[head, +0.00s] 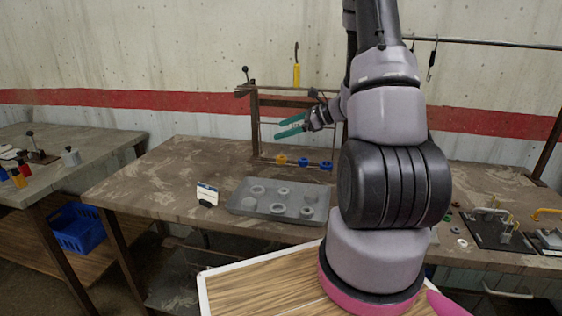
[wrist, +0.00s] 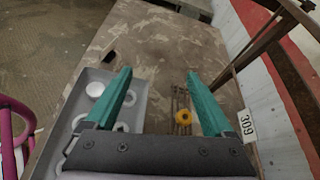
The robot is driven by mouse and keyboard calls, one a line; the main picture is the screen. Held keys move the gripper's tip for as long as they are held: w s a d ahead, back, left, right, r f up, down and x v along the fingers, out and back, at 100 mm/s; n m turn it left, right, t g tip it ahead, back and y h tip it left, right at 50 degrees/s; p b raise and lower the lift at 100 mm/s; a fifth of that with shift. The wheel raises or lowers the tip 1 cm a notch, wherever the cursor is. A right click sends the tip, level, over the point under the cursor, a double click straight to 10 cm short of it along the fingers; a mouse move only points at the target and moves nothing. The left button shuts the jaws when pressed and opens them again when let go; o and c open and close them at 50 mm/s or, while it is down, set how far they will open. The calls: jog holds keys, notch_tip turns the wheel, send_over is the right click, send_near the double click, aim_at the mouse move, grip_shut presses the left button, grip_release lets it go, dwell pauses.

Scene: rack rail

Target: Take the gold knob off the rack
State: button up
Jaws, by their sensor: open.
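The gold knob (head: 281,159) is at the left of a row low on the dark rack (head: 254,122), with two blue knobs (head: 302,162) to its right. In the wrist view the gold knob (wrist: 183,116) shows as a yellow ring with a dark centre, nearer the right finger. My gripper (head: 278,130) has teal fingers, spread and empty, and in the head view it appears above the knob row, pointing left. In the wrist view my gripper (wrist: 160,72) frames the table below. The blue knobs cannot be made out in the wrist view.
A grey tray (head: 240,208) with several round parts lies in front of the rack, a small sign (head: 207,192) at its left. A yellow-handled tool (head: 297,74) shows above the rack. The table's left part is clear. A label marked 309 (wrist: 247,126) is beside the right finger.

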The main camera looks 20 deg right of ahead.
aim_at(284, 158)
jog(key=w+d+f+m+t+h, duration=0.1)
jog(key=w+d+f+m, duration=0.1)
jog(key=f, duration=0.2)
jog(key=w+d+f+m+t+h, duration=0.1)
jog(key=d+f+m, duration=0.1)
jog(key=f, duration=0.3)
jog(key=w+d+f+m+t+h, duration=0.1)
jog(key=w+d+f+m, duration=0.1)
jog(key=d+f, duration=0.1)
jog(key=shift+w+f, duration=0.35)
jog(key=shift+f, duration=0.55)
jog(key=shift+x, duration=3.1)
jog(key=shift+r, duration=0.1)
grip_shut()
